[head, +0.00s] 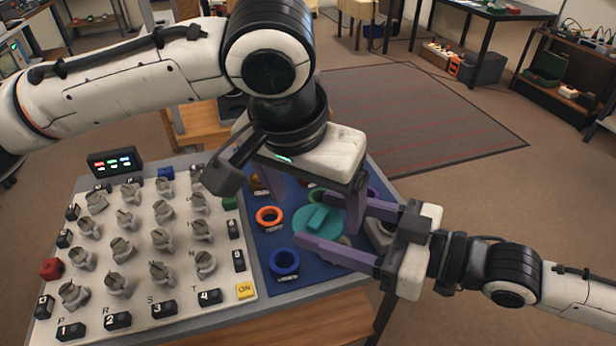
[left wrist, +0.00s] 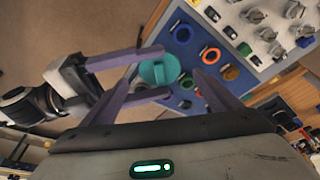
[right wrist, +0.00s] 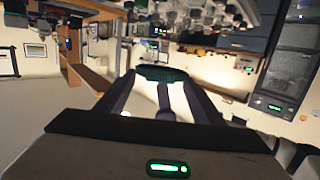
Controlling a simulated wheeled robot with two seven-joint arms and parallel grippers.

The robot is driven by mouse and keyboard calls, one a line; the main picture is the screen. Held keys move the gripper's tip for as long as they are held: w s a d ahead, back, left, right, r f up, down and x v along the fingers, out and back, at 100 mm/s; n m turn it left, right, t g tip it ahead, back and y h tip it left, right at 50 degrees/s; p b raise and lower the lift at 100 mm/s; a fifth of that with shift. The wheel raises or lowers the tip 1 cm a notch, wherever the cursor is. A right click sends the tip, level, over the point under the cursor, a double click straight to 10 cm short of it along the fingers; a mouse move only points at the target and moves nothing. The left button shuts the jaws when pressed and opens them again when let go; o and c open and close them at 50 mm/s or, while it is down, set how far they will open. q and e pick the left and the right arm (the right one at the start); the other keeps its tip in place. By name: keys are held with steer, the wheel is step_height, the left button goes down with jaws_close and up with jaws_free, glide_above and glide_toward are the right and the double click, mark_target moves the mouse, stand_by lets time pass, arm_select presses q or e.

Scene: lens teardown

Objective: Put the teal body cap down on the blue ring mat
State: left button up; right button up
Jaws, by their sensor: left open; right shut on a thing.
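The teal body cap (head: 318,222) is a round disc with a raised bar across its top. My right gripper (head: 322,218) is shut on it, its purple fingers reaching in from the right. In the head view the cap appears over the blue ring mat (head: 261,242); I cannot tell the gap beneath it. The cap also shows in the left wrist view (left wrist: 158,71) and, dark, between the fingers in the right wrist view (right wrist: 163,74). My left gripper (head: 313,205) is open and empty, pointing down above the mat close to the cap, hiding part of the mat.
An orange ring (head: 269,217) and a blue ring (head: 284,263) are on the mat left of the cap. A green ring (head: 317,195) is partly hidden behind it. A pale panel (head: 140,250) with several grey knobs fills the table's left side. My two grippers are close together.

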mark_target(318, 218)
arm_select(q)
steer(key=shift+x, duration=1.65)
steer(key=c, duration=1)
steer(key=shift+c, duration=0.6)
arm_select(e)
steer(key=o, duration=1.1)
steer(key=shift+d, duration=0.1)
